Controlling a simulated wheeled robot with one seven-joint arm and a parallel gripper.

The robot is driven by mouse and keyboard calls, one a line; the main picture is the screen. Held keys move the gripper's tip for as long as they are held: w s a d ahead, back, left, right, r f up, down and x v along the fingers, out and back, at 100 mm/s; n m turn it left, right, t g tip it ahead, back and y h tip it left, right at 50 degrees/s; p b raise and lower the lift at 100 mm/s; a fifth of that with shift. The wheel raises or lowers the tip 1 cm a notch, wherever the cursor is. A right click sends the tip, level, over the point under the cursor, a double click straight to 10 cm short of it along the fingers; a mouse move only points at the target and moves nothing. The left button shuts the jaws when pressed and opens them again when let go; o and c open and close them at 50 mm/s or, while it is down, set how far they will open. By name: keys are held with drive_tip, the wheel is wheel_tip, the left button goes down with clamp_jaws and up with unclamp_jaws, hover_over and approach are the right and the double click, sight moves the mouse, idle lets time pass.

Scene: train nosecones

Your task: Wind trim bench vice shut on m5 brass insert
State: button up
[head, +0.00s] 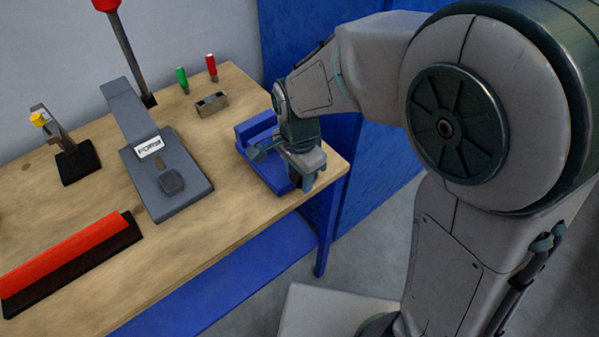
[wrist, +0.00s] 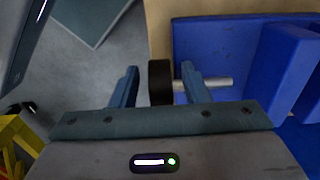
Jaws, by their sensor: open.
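The blue trim bench vice (head: 254,130) stands at the right front corner of the wooden bench, partly hidden by my arm. In the wrist view, the vice (wrist: 212,45) fills the upper right, with a silver rod (wrist: 222,83) reaching left to a black knob (wrist: 160,82). My gripper (head: 306,184) is at the front end of the vice. In the wrist view, my gripper (wrist: 160,88) is open, its two fingers on either side of the black knob. The right finger overlaps the rod in view; I cannot tell whether it touches. I cannot make out the brass insert.
A grey press-like fixture (head: 165,182) and a long red bar on a black base (head: 70,262) are to the left.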

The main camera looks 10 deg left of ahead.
clamp_jaws()
drive_tip(key=shift+w+g+y, duration=0.1)
drive_tip(key=shift+g+y, duration=0.2)
drive_tip(key=g, duration=0.1)
drive_tip(key=g+y, duration=0.1)
drive_tip(key=y, duration=0.1)
drive_tip(key=shift+w+d+r+g+b, duration=0.15)
drive_tip(key=shift+w+d+g+b, duration=0.15)
drive_tip(key=shift+g+b, duration=0.1)
drive_tip(key=g+y, duration=0.2)
drive_tip(key=g+y+p, duration=0.1)
drive_tip(key=g+y, duration=0.1)
drive_tip(key=shift+w+d+r, duration=0.1)
drive_tip(key=shift+w+d, duration=0.2)
drive_tip(key=shift+w, duration=0.05)
drive_tip(key=g+y, duration=0.2)
drive_tip(key=g+y+p, duration=0.1)
drive_tip(key=shift+w+d+g, duration=0.25)
drive_tip(key=shift+w+g, duration=0.05)
drive_tip(key=shift+w+d+f+g+y, duration=0.1)
drive_tip(key=shift+f+g+y, duration=0.15)
drive_tip(key=shift+g+y, duration=0.45)
drive_tip(key=shift+w+d+f+g+y, duration=0.1)
drive_tip(key=shift+f+g+y, duration=0.15)
drive_tip(key=shift+g+y, duration=0.45)
drive_tip(key=shift+g, duration=0.3)
